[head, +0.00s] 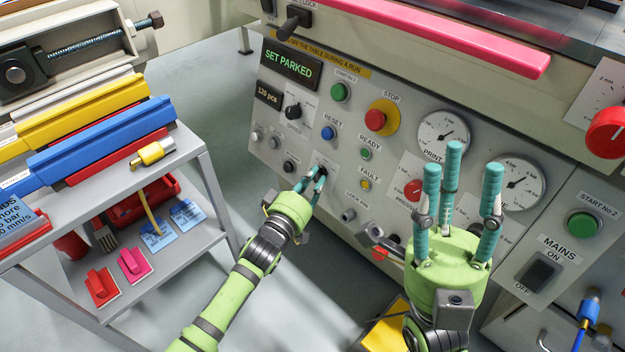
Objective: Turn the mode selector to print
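The grey control panel (262,150) faces me and carries several knobs, buttons and dials. My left gripper (315,182) reaches the lower part of the panel, with its teal fingertips at a small dark knob (322,171) on a pale plate. The fingertips partly cover this knob, so I cannot read its setting or tell whether they grip it. Another black selector knob (292,112) sits higher, right of the "120 pcs" display. The labels at both knobs are too small to read, so I cannot tell which is the mode selector. My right gripper (458,163) is open and empty, its fingers spread upward before the gauges.
A "SET PARKED" display (290,64), a red STOP button (376,120) and a blue RESET button (327,133) are close above. A pink bar (430,35) runs along the table edge. A loaded trolley (190,165) stands left; grey floor lies between.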

